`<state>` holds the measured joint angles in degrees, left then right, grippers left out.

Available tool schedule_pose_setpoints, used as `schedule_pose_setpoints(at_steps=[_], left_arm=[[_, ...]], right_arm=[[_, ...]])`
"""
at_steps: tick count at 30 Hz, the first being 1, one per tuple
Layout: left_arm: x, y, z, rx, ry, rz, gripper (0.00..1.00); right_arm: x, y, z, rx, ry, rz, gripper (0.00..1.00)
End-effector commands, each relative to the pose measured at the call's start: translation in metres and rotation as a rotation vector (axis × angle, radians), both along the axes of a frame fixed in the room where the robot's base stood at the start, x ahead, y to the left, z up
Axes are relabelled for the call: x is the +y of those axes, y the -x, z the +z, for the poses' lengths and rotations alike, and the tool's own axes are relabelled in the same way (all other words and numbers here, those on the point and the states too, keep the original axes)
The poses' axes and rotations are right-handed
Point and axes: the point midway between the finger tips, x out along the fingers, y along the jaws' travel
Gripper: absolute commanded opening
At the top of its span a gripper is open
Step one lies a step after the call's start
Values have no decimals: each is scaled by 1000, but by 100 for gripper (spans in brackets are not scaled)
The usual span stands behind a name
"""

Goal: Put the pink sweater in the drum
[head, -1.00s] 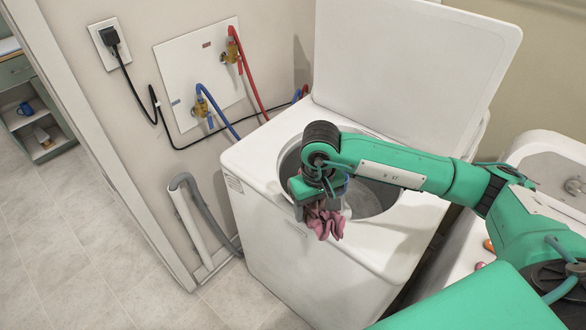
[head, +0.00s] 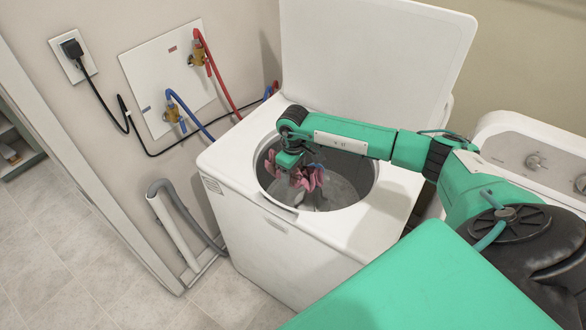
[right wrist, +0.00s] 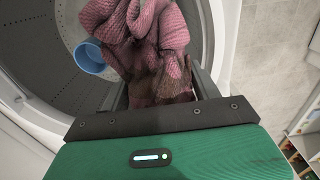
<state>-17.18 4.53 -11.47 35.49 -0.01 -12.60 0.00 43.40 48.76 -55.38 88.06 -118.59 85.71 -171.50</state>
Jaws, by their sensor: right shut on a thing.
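The pink sweater (head: 308,178) hangs bunched from my right gripper (head: 296,170), over the open mouth of the washer drum (head: 345,185). In the right wrist view the sweater (right wrist: 150,35) is crumpled between the fingers of my right gripper (right wrist: 160,95), which is shut on it. The grey perforated drum wall (right wrist: 40,50) shows beyond it. How far the sweater reaches below the rim is hard to tell. My left gripper is not in view.
The white washer's lid (head: 375,55) stands open behind the drum. A blue cup-like thing (right wrist: 89,57) shows in the drum beside the sweater. Another white machine (head: 530,150) stands at the right. Hoses and a wall plate (head: 160,80) are at the left.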

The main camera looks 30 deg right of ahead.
Motion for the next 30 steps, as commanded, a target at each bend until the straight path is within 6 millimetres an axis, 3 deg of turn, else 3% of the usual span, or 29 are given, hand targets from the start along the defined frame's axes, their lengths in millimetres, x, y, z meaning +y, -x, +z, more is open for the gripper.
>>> schedule_pose_setpoints(at_steps=[6,18,24,30], left_arm=[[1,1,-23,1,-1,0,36],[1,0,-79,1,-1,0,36],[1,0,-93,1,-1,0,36],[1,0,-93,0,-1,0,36]], right_arm=[[1,0,-45,-2,-1,-1,29],[0,0,-98,-1,1,0,29],[0,-1,-111,-2,-1,-1,29],[1,0,-112,-2,-1,-1,29]])
